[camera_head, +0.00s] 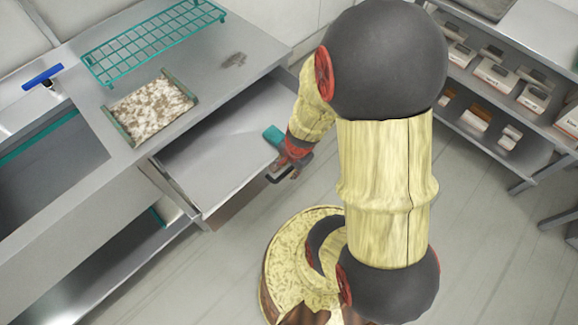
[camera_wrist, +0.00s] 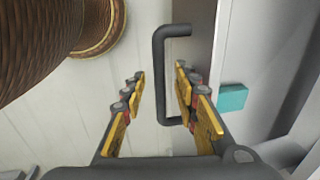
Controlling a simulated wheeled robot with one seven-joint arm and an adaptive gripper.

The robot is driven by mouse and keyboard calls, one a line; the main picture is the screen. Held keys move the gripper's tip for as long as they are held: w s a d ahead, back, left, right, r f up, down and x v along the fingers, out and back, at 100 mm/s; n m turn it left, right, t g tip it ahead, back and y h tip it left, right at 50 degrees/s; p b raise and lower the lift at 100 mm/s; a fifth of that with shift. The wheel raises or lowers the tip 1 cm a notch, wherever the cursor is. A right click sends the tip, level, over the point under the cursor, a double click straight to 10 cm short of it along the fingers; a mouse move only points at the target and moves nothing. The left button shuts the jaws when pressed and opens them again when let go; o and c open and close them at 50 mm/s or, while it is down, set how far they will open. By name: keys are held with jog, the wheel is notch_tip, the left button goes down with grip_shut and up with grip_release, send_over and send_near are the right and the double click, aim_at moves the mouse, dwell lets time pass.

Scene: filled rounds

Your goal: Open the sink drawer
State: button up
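The sink drawer (camera_head: 225,147) is pulled out from under the metal counter, and its grey inside shows in the head view. Its dark bar handle (camera_head: 279,179) is on the front face; the handle also shows in the wrist view (camera_wrist: 158,75). My gripper (camera_head: 292,163) is at the drawer front, by the handle, partly hidden by my arm. In the wrist view its yellow-padded fingers (camera_wrist: 160,95) are apart. The handle lies between or just beyond them, with a visible gap to the left finger. I cannot tell whether the right finger touches it.
A small teal block (camera_head: 273,134) lies in the drawer near its front; it also shows in the wrist view (camera_wrist: 232,98). A teal rack (camera_head: 150,42) and a speckled tray (camera_head: 150,105) are on the counter. Shelves with boxes (camera_head: 495,75) stand at right. Floor lies between.

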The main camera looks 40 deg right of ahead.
notch_tip(320, 180, up, 12)
jog(key=s, duration=0.2)
jog(key=shift+s, duration=0.15)
jog(key=shift+f, duration=0.15)
dwell(0.5)
jog(key=a+r+n+t, duration=0.1)
jog(key=a+r+n, duration=0.5)
jog(key=r, duration=0.5)
jog(key=a+r+n+t, duration=0.2)
jog(key=a+r+n, duration=0.5)
jog(key=r+n, duration=0.4)
jog(key=shift+a+n, duration=0.3)
